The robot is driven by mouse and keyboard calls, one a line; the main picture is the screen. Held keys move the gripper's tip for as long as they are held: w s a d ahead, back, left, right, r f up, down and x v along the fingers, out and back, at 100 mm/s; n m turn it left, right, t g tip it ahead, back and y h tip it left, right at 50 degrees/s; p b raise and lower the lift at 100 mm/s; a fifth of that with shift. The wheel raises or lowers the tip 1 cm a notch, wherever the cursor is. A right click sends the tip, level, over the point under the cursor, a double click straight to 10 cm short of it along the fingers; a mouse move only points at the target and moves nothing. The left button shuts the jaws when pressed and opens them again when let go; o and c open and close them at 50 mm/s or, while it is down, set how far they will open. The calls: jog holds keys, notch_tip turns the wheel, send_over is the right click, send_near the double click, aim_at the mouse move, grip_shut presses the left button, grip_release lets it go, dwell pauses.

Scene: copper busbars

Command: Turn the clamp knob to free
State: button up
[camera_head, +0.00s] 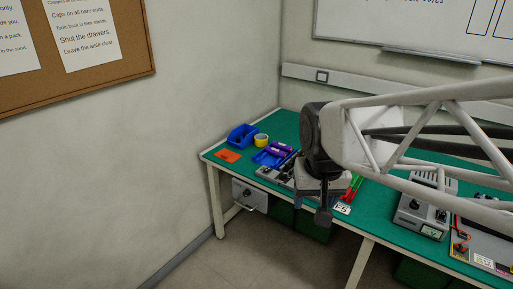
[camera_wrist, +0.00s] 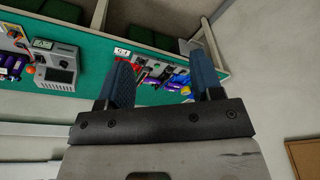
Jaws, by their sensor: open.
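My gripper (camera_head: 323,212) hangs in front of the green-topped bench in the head view, its lower end in front of the bench's front edge. In the wrist view my gripper (camera_wrist: 164,84) shows two dark blue fingers spread apart with nothing between them. A grey box with a dark knob (camera_head: 247,193) is under the bench's left end in the head view. I cannot tell whether this is the clamp knob or how it is set. Dark and grey parts (camera_head: 275,173) lie on the bench left of my gripper; they are too small to make out.
A blue bin (camera_head: 242,136), yellow roll (camera_head: 261,140) and orange sheet (camera_head: 228,156) are at the bench's left end. A grey instrument with knobs (camera_head: 424,212) stands to the right. Bare green bench top (camera_head: 381,218) shows between my gripper and the instrument. My arm hides the back.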

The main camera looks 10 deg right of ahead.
jog(key=w+d+m, duration=0.2)
jog(key=w, duration=1.3)
jog(key=m+g, duration=0.2)
jog(key=m, duration=0.6)
send_over(284, 173)
notch_tip(284, 173, down, 28)
jog(key=shift+s+a+r, duration=0.1)
jog(key=shift+s+r, duration=0.05)
jog(key=shift+r, duration=0.1)
jog(key=shift+w+f, duration=0.2)
jog(key=shift+f, duration=0.1)
jog(key=shift+f, duration=0.1)
jog(key=shift+f, duration=3.8)
jog(key=c, duration=0.9)
